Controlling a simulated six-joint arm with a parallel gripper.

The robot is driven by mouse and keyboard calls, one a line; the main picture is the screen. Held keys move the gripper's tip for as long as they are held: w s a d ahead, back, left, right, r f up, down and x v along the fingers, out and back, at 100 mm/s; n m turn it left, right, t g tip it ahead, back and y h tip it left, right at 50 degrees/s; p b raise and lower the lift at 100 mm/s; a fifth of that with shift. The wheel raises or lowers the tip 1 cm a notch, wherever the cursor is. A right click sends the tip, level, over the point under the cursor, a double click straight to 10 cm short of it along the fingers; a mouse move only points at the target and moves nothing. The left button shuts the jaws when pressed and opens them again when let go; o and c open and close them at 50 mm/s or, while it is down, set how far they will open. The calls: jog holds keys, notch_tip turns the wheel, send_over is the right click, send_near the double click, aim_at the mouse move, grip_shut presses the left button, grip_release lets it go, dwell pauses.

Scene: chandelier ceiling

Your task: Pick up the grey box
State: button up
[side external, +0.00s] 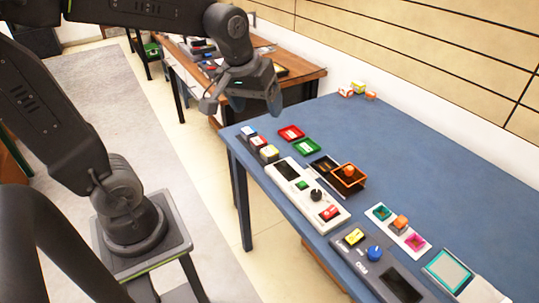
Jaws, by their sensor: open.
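My gripper (254,102) hangs above the far left corner of the blue table (420,150), with its fingers apart and nothing visible between them. A small box with grey sides and an orange top (400,223) sits on a white panel (384,213) at the right, between a green and a magenta square. It is the clearest grey box I can make out, and my gripper is well away from it. Several small cubes with coloured tops (269,154) stand in a row near the table's left edge, below my gripper.
Red (291,133) and green (306,147) trays, an orange open box (348,177), a white console (308,194) and a dark console (375,262) crowd the table's near half. Patterned cubes (358,88) sit at the back. The table's far right is clear. A wooden table (296,71) stands behind.

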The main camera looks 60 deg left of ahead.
jog(key=w+a+f+n+g, duration=0.2)
jog(key=w+a+f+n, duration=0.35)
jog(key=w+a, duration=0.2)
jog(key=n+g, duration=0.2)
jog(key=n, duration=0.4)
send_over(270, 150)
jog(key=shift+h, duration=0.3)
jog(key=f, duration=1.6)
jog(key=shift+w+d+f, duration=0.1)
jog(key=shift+d+f, duration=0.1)
jog(key=shift+f, duration=0.15)
jog(key=shift+s+a+f, duration=0.1)
jog(key=shift+f, duration=1.3)
jog(key=shift+s+a+f, duration=0.1)
jog(key=shift+f, duration=1.3)
jog(key=shift+c, duration=0.4)
jog(key=c, duration=0.9)
